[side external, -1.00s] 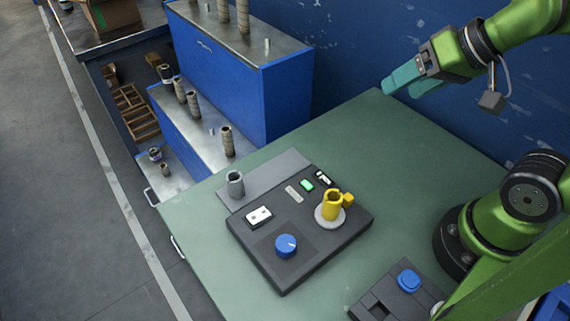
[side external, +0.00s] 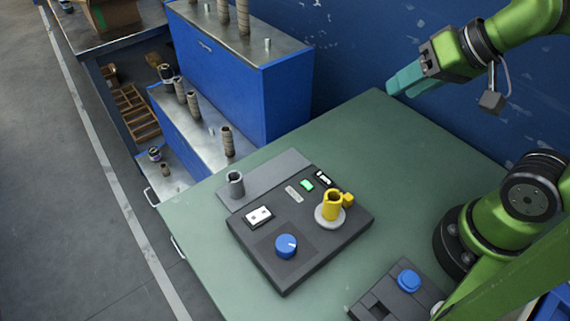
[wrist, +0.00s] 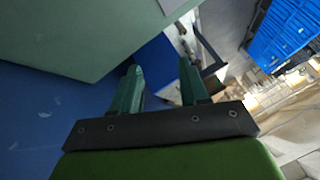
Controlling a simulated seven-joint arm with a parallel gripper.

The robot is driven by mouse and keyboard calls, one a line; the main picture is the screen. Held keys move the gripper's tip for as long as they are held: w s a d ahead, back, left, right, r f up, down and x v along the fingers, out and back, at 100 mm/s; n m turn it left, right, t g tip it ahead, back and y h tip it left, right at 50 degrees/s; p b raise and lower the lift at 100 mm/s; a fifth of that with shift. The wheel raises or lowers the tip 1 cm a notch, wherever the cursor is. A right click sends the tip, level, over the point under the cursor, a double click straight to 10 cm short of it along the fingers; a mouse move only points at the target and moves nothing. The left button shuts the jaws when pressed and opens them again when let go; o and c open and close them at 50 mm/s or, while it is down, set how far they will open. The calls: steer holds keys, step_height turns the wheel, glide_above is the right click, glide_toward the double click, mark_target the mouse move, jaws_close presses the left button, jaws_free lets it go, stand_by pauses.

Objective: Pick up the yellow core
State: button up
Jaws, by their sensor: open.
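The yellow core (side external: 332,205) stands upright on a pale round disc (side external: 330,221) on the dark control panel, with a small yellow block (side external: 348,200) beside it. My gripper (side external: 396,86) is high at the upper right of the side view, well away from the core, with teal fingers pointing left. In the wrist view my gripper (wrist: 160,80) shows two fingers apart with nothing between them. The core does not show in the wrist view.
A blue-buttoned box (side external: 408,280) sits at the front right. Blue cabinets (side external: 285,100) with several brown tubes stand behind.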

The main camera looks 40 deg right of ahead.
steer(key=m+g+h, duration=0.2)
steer(key=m+g, duration=0.5)
steer(key=m, duration=2.8)
glide_above(332, 197)
step_height(332, 197, down, 3)
step_height(332, 197, down, 17)
steer(key=shift+r, duration=0.1)
steer(key=c, duration=0.7)
steer(key=shift+r, duration=0.1)
steer(key=shift+c, duration=0.2)
